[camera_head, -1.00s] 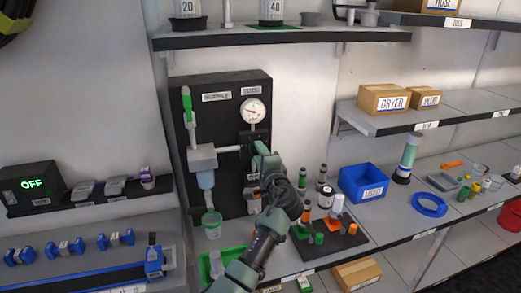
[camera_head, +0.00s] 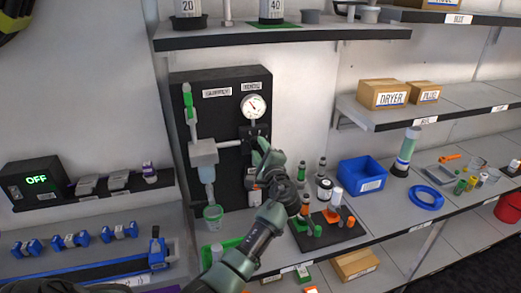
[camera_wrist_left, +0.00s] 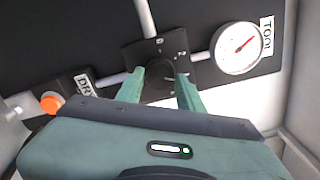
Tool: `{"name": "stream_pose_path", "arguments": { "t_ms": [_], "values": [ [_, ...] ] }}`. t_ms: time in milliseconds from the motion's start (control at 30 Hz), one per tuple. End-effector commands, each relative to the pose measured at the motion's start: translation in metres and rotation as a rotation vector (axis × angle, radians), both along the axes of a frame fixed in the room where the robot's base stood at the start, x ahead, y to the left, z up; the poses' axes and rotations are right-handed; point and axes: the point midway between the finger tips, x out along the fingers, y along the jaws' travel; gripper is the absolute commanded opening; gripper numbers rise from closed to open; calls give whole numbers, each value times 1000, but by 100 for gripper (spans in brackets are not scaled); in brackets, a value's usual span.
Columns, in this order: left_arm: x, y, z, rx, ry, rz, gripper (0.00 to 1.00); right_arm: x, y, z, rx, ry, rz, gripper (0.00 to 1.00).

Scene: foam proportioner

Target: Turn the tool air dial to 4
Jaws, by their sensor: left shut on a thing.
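The tool air dial (camera_wrist_left: 158,75) is a dark round knob on a black plate with small white numbers around it, in the left wrist view. My left gripper (camera_wrist_left: 160,88) has a green finger on each side of the knob and is shut on it. The number it points to cannot be read. In the head view my left gripper (camera_head: 259,148) is at the black panel (camera_head: 227,118), and its fingers and wrist hide most of the dial. The round white tool gauge (camera_head: 254,106) is just above; in the left wrist view the gauge (camera_wrist_left: 238,48) shows a red needle. My right gripper is not in view.
A clear cylinder and green cup (camera_head: 213,217) are left of my gripper. Small bottles (camera_head: 324,189) and a dark tray (camera_head: 325,228) stand on the bench close to my wrist. A blue bin (camera_head: 362,178) is farther right. An upper shelf (camera_head: 285,37) overhangs the panel.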

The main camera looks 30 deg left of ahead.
Motion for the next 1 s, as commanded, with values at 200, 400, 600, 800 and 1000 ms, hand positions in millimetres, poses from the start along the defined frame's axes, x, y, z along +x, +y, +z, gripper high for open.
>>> {"name": "stream_pose_path", "arguments": {
  "t_ms": [200, 400, 600, 800, 1000],
  "values": [
    [0, 5, 10, 10, -15, 7, 54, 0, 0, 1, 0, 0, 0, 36],
    [0, 3, 6, 5, -10, 3, 59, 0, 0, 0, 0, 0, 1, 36],
    [-2, -2, 3, 3, -8, 1, 59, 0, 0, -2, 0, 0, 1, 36],
    [-21, -22, -1, 0, -9, 1, 59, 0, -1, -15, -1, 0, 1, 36],
    [-41, -45, 1, 2, -11, 3, 59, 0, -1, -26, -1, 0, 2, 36]
  ]
}}
